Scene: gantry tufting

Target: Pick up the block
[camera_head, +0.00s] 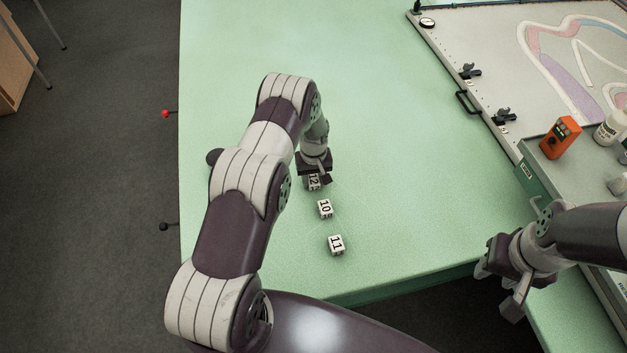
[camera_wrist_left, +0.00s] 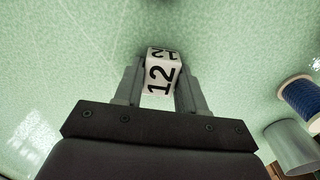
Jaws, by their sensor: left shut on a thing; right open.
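A white block marked 12 (camera_head: 313,183) is at my left gripper (camera_head: 316,178) over the green table (camera_head: 400,130). In the left wrist view the same block (camera_wrist_left: 160,76) sits between the two fingers of my left gripper (camera_wrist_left: 160,90), which is shut on it. I cannot tell whether it touches the table. A block marked 10 (camera_head: 325,209) and a block marked 11 (camera_head: 336,245) stand on the table in front of it. My right gripper (camera_head: 505,285) is open and empty beyond the table's front edge.
A framed panel with a coloured pattern (camera_head: 560,60) lies at the right. An orange device (camera_head: 560,138) and a white bottle (camera_head: 611,128) are on a grey-topped box at the right. The left wrist view shows a blue spool (camera_wrist_left: 302,98).

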